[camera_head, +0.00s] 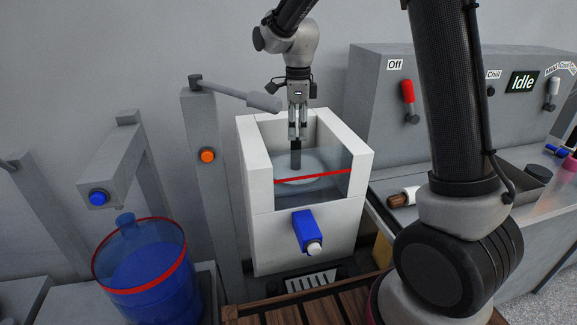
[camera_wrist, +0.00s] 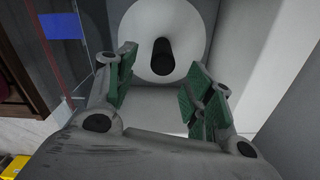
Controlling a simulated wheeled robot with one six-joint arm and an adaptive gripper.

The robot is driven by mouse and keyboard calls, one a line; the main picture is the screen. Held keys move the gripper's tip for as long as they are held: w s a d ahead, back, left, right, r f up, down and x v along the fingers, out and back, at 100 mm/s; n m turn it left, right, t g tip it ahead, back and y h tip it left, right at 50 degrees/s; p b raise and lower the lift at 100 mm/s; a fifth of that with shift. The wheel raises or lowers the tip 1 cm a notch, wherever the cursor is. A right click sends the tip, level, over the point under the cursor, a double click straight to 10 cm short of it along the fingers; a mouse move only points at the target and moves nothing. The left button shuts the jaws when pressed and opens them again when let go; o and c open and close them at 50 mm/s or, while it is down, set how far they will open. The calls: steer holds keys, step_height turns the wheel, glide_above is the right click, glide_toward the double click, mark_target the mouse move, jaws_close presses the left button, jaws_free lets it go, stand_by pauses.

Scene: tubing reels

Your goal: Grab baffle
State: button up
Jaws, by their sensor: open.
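I take the baffle to be the pale round disc (camera_head: 300,183) with a dark upright post (camera_head: 295,159), low inside the white open-topped box (camera_head: 252,165). The wrist view shows the disc (camera_wrist: 190,25) with the dark round post (camera_wrist: 162,62) at its middle. My gripper (camera_head: 297,137) reaches down into the box, its tips right at the post's top. In the wrist view my gripper (camera_wrist: 165,85) is open, its green pads apart, the post showing between and beyond them. I cannot tell whether a pad touches the post.
The box has a clear front with a red line (camera_head: 313,177) and a blue spigot (camera_head: 304,231). A grey lever (camera_head: 240,94) juts toward the box's left rim. A blue vessel (camera_head: 146,274) stands left; a grey control panel (camera_head: 380,105) stands right. The box walls surround my gripper closely.

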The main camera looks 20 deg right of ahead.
mark_target(297, 139)
step_height(297, 139, down, 6)
steer(key=shift+w+f, duration=0.1)
steer(key=shift+w, duration=0.05)
jaws_close()
stand_by(0.3)
